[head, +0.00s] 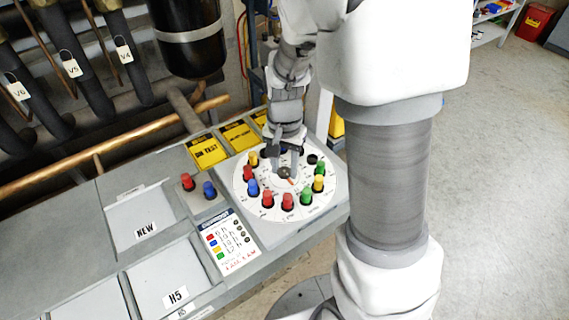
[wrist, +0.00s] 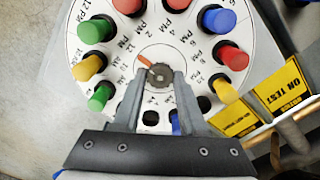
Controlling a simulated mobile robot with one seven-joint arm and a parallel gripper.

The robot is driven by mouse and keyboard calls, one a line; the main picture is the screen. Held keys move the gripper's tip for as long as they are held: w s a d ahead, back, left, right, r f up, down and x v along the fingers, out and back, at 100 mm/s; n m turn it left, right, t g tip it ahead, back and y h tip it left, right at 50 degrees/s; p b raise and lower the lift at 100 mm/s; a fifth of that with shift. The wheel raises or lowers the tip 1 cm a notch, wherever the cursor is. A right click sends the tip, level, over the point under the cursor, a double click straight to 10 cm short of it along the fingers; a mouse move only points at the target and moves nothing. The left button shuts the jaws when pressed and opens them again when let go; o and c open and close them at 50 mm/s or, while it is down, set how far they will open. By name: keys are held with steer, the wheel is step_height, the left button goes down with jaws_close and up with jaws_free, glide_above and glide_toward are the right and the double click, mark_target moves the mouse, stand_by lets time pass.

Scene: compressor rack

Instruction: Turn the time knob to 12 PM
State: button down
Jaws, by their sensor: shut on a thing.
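The time knob (wrist: 160,75) is a small dark ridged knob at the centre of a white round dial (wrist: 130,50). Its orange pointer (wrist: 145,61) points to the upper left in the wrist view. The printed hour there is too blurred to read surely. In the head view the knob (head: 284,173) sits mid-dial, with the pointer toward the lower right. My gripper (wrist: 161,74) reaches over the dial with one finger on each side of the knob, shut on it. The fingers hide part of the dial's near side.
Several red, blue, yellow and green pegs (head: 267,199) ring the knob on the dial, close around my fingers. A red and a blue button (head: 209,189) and a colour legend card (head: 229,241) lie to the left. Yellow tags (head: 207,151) stand behind.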

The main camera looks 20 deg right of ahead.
mark_target(285, 171)
steer(key=shift+w, duration=0.1)
stand_by(0.3)
steer(key=shift+c, duration=2.2)
jaws_free()
step_height(285, 171, up, 18)
steer(key=p, duration=0.1)
steer(key=shift+f+p, duration=0.25)
steer(key=shift+p, duration=0.05)
steer(key=s+r+n+t, duration=0.3)
steer(key=s+n+t, duration=0.2)
steer(key=s, duration=0.9)
steer(key=shift+s+r+n+t, duration=0.2)
steer(key=shift+r+n+t, duration=0.15)
steer(key=shift+n, duration=0.85)
